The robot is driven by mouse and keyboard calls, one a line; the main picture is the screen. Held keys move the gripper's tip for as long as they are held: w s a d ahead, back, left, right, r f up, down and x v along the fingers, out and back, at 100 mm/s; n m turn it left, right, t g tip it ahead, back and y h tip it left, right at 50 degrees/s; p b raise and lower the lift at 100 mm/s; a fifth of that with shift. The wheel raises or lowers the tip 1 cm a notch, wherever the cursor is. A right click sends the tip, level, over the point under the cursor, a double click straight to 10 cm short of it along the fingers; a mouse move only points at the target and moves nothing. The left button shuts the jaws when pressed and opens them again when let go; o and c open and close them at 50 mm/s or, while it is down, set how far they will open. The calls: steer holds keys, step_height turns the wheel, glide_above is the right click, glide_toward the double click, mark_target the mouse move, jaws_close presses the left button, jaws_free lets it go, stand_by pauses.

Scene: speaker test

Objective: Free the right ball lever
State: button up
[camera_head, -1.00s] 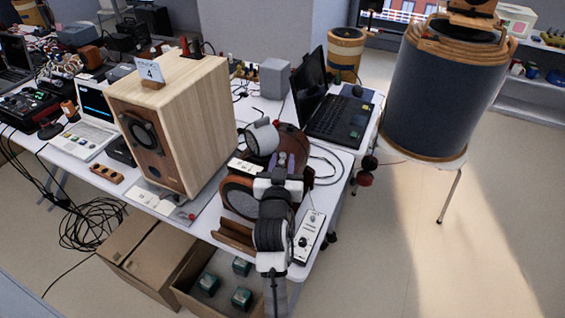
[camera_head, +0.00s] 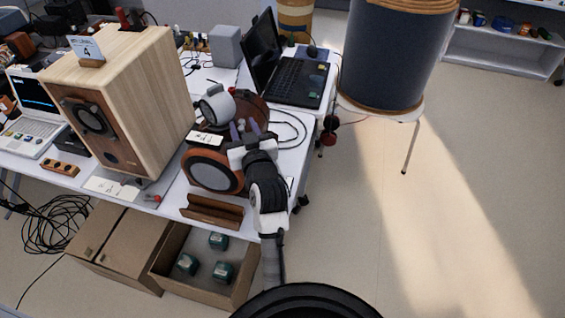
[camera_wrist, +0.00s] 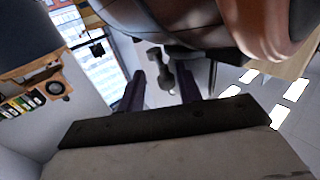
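My gripper (camera_head: 246,128) is over the right part of the table, up against a brown, round-bodied device. Its two purple fingers also show in the wrist view (camera_wrist: 161,90); they stand apart, with a clear gap. In the wrist view a dark, knobbed lever-like piece (camera_wrist: 157,62) shows beyond the fingertips, in line with the gap. I cannot tell whether it is the right ball lever, and no grip on it shows. The brown device (camera_wrist: 265,25) fills the top right of the wrist view. In the head view my arm hides part of it.
A wooden speaker (camera_head: 150,95) stands left on the table. A round orange-rimmed driver (camera_head: 212,171) and a brown cradle (camera_head: 212,212) are near the front edge. An open laptop (camera_head: 290,75) is behind. Dark red balls (camera_head: 329,130) show beside the table's right edge.

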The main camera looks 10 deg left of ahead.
steer(key=shift+w+d+f+n+g+y+b, duration=0.1)
steer(key=shift+w+d+n+g+y+b, duration=0.15)
steer(key=shift+n+g+y+b, duration=0.35)
steer(key=shift+w+d+n+g+y+b, duration=0.1)
steer(key=shift+d+n+g+y+b, duration=0.1)
steer(key=shift+n+g+y+b, duration=0.35)
steer(key=shift+w+d+f+n+g+y+b, duration=0.1)
steer(key=shift+w+d+n+g+y+b, duration=0.15)
steer(key=shift+n+g+y+b, duration=0.35)
steer(key=b+v, duration=0.3)
steer(key=v, duration=1.1)
steer(key=shift+a+y, duration=0.1)
steer(key=shift+y, duration=0.15)
